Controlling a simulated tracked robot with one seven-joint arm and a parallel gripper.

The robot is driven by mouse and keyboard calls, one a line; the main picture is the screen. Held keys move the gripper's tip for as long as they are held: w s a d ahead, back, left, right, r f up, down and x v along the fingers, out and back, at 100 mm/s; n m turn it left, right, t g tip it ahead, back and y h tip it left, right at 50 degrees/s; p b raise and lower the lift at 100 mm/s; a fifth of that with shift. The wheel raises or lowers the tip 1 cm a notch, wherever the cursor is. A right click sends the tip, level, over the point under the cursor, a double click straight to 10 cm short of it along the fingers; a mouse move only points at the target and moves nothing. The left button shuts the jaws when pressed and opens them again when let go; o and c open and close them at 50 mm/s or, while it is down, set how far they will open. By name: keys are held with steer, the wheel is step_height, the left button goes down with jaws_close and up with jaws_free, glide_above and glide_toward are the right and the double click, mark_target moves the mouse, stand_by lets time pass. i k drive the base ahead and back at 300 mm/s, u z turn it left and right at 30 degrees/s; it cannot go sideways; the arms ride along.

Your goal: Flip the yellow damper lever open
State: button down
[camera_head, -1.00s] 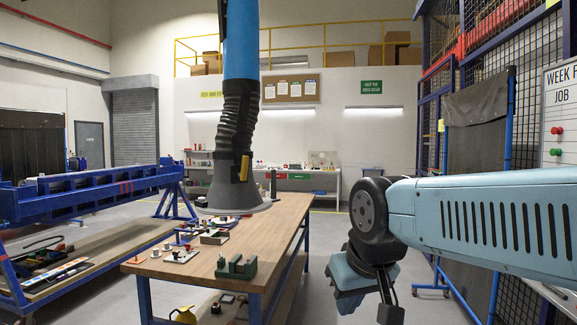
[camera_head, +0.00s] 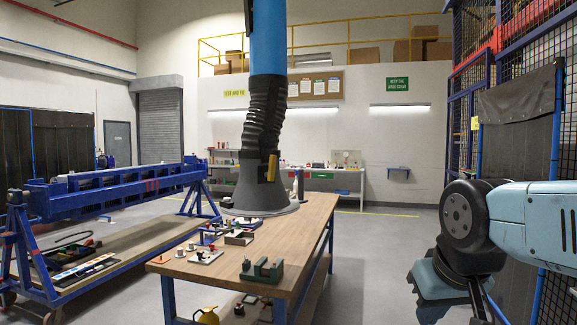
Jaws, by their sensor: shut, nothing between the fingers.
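The hose comes down from a blue duct over the wooden workbench. My gripper (camera_head: 481,308) is at the lower right, partly cut off by the bottom edge. It is shut and empty, well to the right of the lever and apart from the hose and bench.
The workbench (camera_head: 305,232) carries a green vise (camera_head: 262,270) and several small parts. A blue rotary jig frame (camera_head: 115,190) stands at the left. Mesh fencing and a dark curtain (camera_head: 517,125) are at the right. Floor between bench and fencing is clear.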

mark_target(269, 176)
steer(key=z, duration=0.05)
steer(key=i, duration=0.95)
steer(key=u, duration=0.1)
